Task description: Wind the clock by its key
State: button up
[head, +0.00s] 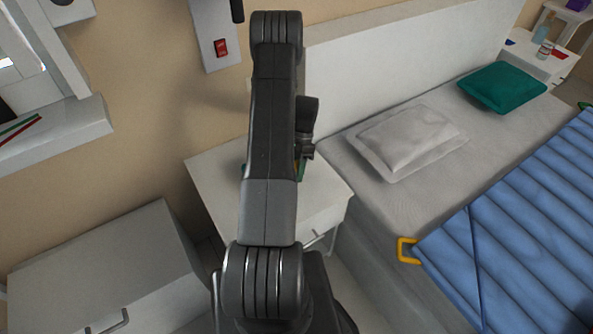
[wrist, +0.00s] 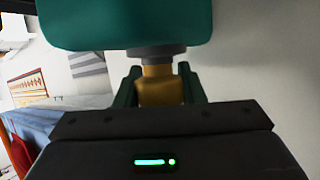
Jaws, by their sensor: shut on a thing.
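The clock (wrist: 125,25) shows in the wrist view as a teal body across the top, with its face not visible. A grey collar (wrist: 156,54) sits under it, and the yellow-brown key (wrist: 160,88) extends from the collar. My gripper (wrist: 159,78) is shut on the key, one dark green finger on each side. In the head view my arm hides most of the clock and the key; only a sliver of green (head: 301,170) shows beside the arm above the white nightstand (head: 325,195).
A bed with a grey pillow (head: 412,140), a green cushion (head: 502,87) and a blue quilt (head: 515,235) stands to the right. A low grey cabinet (head: 105,265) stands at lower left. A wall panel with a red switch (head: 221,47) is behind my arm.

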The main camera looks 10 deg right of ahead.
jog(key=g+b, duration=0.1)
jog(key=g, duration=0.1)
jog(key=m+g+b, duration=0.1)
jog(key=g, duration=0.1)
jog(key=shift+s+h+b, duration=0.2)
jog(key=shift+h+b, duration=0.1)
jog(key=shift+b, duration=0.1)
jog(key=shift+s+r+m+g+b, duration=0.1)
jog(key=shift+r+m+g+b, duration=0.2)
jog(key=shift+g, duration=0.55)
jog(key=shift+s+r+m+g+b, duration=0.1)
jog(key=shift+m+g+b, duration=0.2)
jog(key=shift+g, duration=0.55)
jog(key=o, duration=1)
jog(key=shift+r, duration=0.1)
notch_tip(320, 180, up, 10)
jog(key=p, duration=1)
jog(key=shift+w, duration=0.1)
